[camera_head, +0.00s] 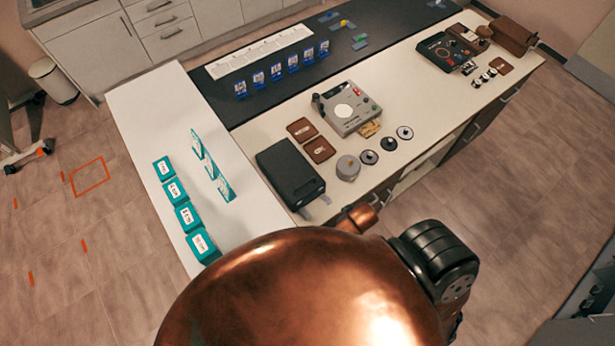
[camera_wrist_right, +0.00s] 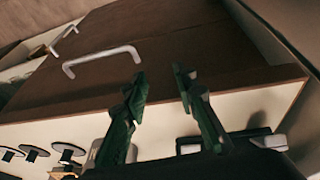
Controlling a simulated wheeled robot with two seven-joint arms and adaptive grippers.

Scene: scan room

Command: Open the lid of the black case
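The black case (camera_head: 290,172) lies with its lid shut near the front edge of the pale counter in the head view. Two small grey tabs show at its near side. In the right wrist view a dark edge, seemingly the case (camera_wrist_right: 238,138), shows behind the fingers at the lower right, partly hidden. My right gripper (camera_wrist_right: 158,72) is open, its two green fingers apart with nothing between them. It is near the counter's front edge, and I see no contact with the case. In the head view it is hidden. My left gripper is in neither view.
A grey round tin (camera_head: 347,168), several dark discs (camera_head: 369,157) and a grey device (camera_head: 346,108) stand right of the case. Brown squares (camera_head: 319,150) lie behind. Teal boxes (camera_head: 203,246) stand left. A cabinet handle (camera_wrist_right: 100,58) juts below the counter.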

